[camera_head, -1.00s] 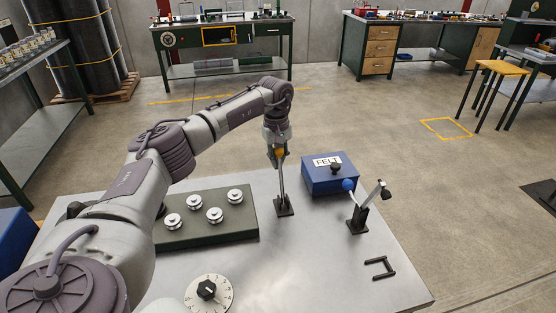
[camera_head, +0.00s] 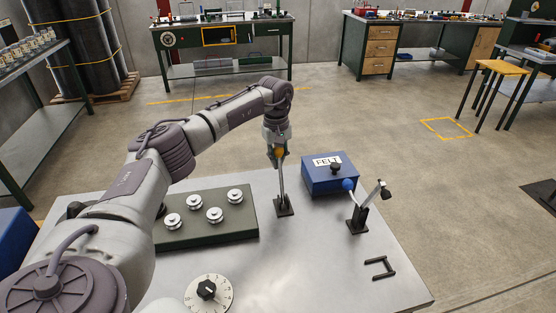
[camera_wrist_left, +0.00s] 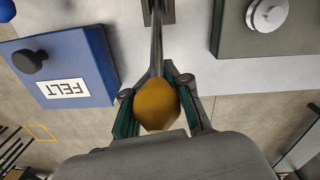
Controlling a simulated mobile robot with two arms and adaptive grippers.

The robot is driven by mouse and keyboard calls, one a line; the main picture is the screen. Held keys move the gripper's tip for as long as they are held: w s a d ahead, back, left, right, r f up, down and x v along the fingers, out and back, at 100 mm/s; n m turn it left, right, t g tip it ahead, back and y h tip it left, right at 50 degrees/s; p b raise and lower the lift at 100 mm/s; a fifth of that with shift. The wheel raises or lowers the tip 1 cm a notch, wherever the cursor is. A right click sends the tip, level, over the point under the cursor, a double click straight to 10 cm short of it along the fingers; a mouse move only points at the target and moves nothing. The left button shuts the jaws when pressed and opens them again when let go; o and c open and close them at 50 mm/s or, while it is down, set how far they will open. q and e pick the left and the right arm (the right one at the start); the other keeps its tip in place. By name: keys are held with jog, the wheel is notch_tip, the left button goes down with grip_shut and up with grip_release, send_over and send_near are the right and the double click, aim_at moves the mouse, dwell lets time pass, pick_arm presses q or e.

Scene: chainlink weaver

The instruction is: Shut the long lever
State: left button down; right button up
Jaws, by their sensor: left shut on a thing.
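The long lever (camera_head: 282,182) is a thin grey rod that stands nearly upright on a small dark base (camera_head: 285,206) on the metal table. Its orange knob (camera_wrist_left: 156,104) sits between the fingers in the left wrist view. My left gripper (camera_head: 278,156) points down from above and is shut on this knob. The rod runs away from the knob to the base at the top of the wrist view. A second, shorter lever (camera_head: 364,205) with a blue knob (camera_head: 348,185) stands to the right. My right gripper is not in view.
A blue box labelled FELT (camera_head: 331,178) with a black knob stands just right of the long lever. A dark green board (camera_head: 205,233) with several silver spools lies to the left. A white dial (camera_head: 222,300) and a black handle (camera_head: 380,267) are at the front.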

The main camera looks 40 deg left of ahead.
pick_arm(q)
jog(key=shift+w+a+r, duration=0.1)
jog(key=shift+w+r, duration=0.1)
jog(key=shift+r, duration=0.3)
jog(key=c, duration=1.2)
grip_release()
jog(key=shift+c, duration=0.2)
jog(key=shift+o, duration=0.7)
jog(key=shift+s+f, duration=0.1)
jog(key=shift+s, duration=0.05)
jog(key=shift+f, duration=0.1)
notch_tip(320, 180, up, 12)
jog(key=shift+s+a+r, duration=0.1)
jog(key=shift+s, duration=0.05)
